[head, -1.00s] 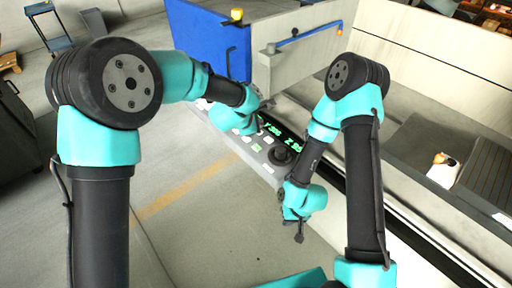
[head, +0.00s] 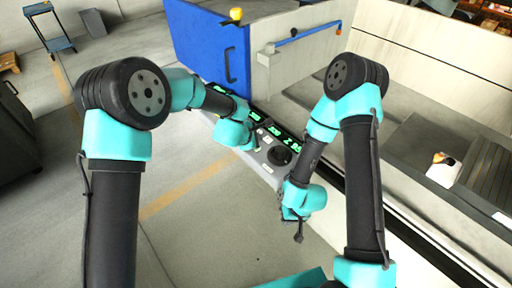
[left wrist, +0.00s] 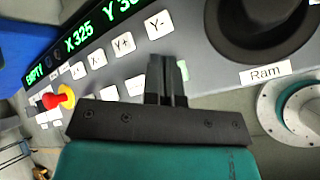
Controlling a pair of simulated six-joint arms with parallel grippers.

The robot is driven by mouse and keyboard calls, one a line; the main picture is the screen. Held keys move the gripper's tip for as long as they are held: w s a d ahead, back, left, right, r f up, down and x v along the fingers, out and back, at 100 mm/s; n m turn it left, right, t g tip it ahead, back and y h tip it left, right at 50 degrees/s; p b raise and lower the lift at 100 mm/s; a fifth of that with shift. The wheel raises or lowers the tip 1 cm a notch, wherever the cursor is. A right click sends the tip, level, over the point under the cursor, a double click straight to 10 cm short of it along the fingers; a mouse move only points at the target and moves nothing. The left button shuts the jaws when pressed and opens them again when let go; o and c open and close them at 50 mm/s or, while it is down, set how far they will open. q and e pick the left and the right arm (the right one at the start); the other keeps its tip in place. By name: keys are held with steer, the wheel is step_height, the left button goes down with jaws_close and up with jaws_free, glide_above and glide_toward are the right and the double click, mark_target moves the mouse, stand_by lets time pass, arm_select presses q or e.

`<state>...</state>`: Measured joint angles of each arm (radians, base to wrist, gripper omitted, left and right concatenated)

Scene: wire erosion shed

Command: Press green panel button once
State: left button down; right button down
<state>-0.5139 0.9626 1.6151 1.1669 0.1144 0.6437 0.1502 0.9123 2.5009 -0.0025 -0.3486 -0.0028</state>
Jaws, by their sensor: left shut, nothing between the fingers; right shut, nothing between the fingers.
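The control panel (head: 268,172) lies in the middle of the head view, and its grey face (left wrist: 206,88) fills much of the left wrist view. My left gripper (head: 255,149) is shut and empty, low over the panel. In the left wrist view its fingertips (left wrist: 167,66) cover part of a pale green button (left wrist: 184,70), whose edge shows just right of them. I cannot tell whether they touch it. My right gripper (head: 299,236) is shut and empty, hanging in front of the panel's near end.
White keys, including Y- (left wrist: 158,25) and Y+ (left wrist: 123,43), sit beside the fingers. A red emergency knob (left wrist: 58,102) is at the left and a black dial (left wrist: 262,30) at the upper right. A blue door (head: 205,45) stands behind the panel. Open floor lies at left.

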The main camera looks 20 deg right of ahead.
arm_select(q)
steer(key=shift+f, duration=0.65)
steer(key=shift+f, duration=0.25)
stand_by(1.5)
steer(key=shift+f, duration=0.2)
steer(key=shift+f, duration=0.35)
stand_by(0.8)
stand_by(0.3)
steer(key=shift+r, duration=0.8)
steer(key=shift+r, duration=2.55)
